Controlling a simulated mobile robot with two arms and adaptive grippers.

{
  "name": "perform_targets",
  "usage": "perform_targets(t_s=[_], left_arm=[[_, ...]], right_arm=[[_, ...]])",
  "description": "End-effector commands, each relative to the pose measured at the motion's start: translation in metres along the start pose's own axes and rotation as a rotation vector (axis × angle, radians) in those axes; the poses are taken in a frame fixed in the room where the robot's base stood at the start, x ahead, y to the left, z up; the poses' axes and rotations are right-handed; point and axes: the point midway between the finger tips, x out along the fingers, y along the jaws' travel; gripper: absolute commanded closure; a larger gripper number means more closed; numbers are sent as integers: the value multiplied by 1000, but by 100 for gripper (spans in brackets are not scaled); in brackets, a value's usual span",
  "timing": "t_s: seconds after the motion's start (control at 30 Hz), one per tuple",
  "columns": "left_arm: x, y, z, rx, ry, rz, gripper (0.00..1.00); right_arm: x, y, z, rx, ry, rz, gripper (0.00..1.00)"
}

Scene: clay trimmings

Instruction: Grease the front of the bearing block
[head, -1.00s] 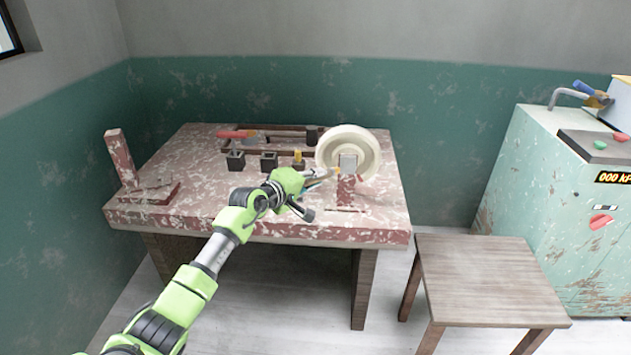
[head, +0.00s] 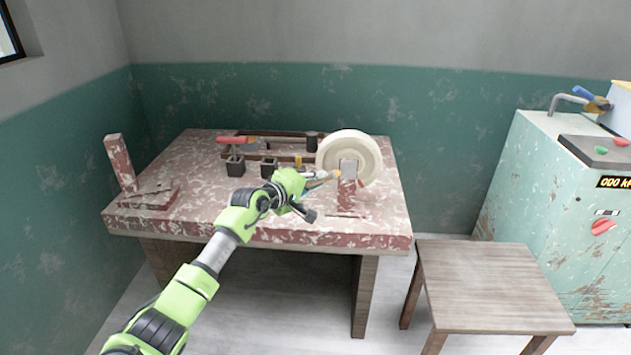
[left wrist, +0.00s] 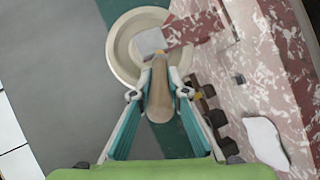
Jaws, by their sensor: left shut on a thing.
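The bearing block (head: 348,168) is a small grey block on a red post (head: 347,194), in front of a cream wheel (head: 372,150), at the table's right side. It also shows in the left wrist view (left wrist: 150,42). My left gripper (head: 318,178) is shut on a brush-like tool with a tan handle (left wrist: 159,92). The tool's yellowish tip (head: 337,175) is close to the block's front in the head view. I cannot tell whether it touches. In the left wrist view the tip end overlaps the block's lower edge. My right gripper is not in view.
An upright post (head: 120,160) stands at left. A wooden stool (head: 492,285) and a pale green cabinet (head: 540,190) are to the right.

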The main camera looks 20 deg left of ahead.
Motion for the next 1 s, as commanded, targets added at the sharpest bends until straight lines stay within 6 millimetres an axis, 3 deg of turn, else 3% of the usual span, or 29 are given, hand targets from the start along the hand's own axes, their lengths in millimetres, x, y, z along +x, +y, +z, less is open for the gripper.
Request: perform_targets(t_s=[0.3, 0.7, 1.0], left_arm=[[12, 14, 27, -2, -10, 10, 100], [22, 28, 46, -1, -9, 18, 100], [23, 25, 50, 1, -2, 12, 100]], right_arm=[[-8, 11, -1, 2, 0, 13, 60], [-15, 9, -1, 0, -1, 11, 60], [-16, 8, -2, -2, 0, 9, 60]])
